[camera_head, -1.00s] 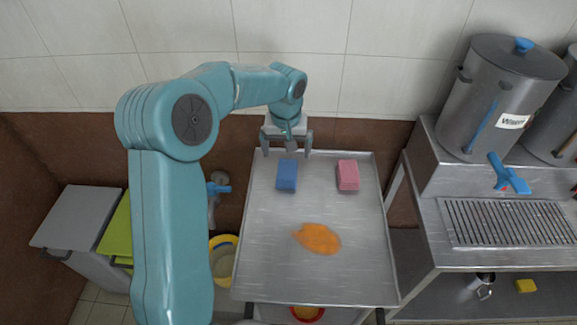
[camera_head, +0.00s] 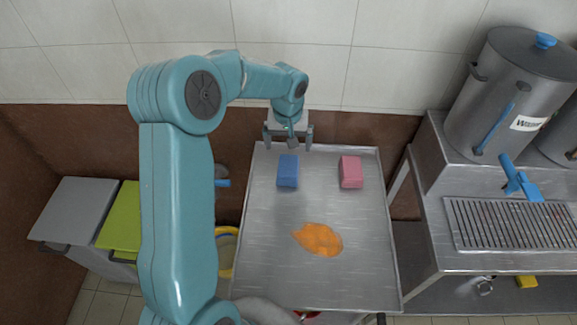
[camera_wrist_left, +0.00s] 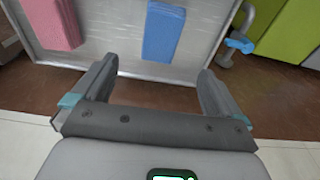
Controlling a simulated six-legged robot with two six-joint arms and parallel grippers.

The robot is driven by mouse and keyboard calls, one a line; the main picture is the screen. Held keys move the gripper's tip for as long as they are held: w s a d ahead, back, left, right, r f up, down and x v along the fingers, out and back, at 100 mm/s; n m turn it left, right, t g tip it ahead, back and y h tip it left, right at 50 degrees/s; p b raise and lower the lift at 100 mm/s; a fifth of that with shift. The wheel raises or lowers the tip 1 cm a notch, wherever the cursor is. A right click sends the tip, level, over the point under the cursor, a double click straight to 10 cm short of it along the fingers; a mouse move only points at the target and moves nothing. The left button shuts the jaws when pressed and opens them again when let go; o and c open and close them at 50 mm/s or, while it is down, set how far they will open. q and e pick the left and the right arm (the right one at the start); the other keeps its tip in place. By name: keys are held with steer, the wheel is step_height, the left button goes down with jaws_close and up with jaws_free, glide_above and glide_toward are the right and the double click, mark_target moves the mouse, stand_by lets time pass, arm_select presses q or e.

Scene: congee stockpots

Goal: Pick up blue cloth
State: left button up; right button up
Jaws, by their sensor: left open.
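The blue cloth (camera_head: 288,171) is a folded block lying on the steel table (camera_head: 265,240), near its back edge. It also shows in the left wrist view (camera_wrist_left: 164,31), beyond the fingertips and between their lines. My left gripper (camera_head: 288,143) is open and empty above the table's back edge, just behind the cloth and apart from it. Its two fingers show spread wide in the left wrist view (camera_wrist_left: 155,75). My right gripper is in neither view.
A pink folded cloth (camera_head: 351,171) lies right of the blue one. An orange spill (camera_head: 318,239) is nearer the front. A counter with a drain grille (camera_head: 510,225) and a large steel pot (camera_head: 508,95) stands at right. Grey and green bins (camera_head: 118,220) stand at left.

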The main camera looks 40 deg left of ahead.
mark_target(288, 165)
arm_select(q)
steer(key=f, duration=0.4)
steer(key=f+p, duration=0.1)
steer(key=f, duration=0.1)
steer(key=shift+w+a+f, duration=0.2)
steer(key=shift+a+f, duration=0.05)
step_height(288, 165, down, 4)
steer(key=shift+w+a+f+p, duration=0.15)
steer(key=shift+f+p, duration=0.1)
steer(key=shift+p, duration=1)
steer(key=shift+f, duration=0.35)
steer(key=c, duration=1)
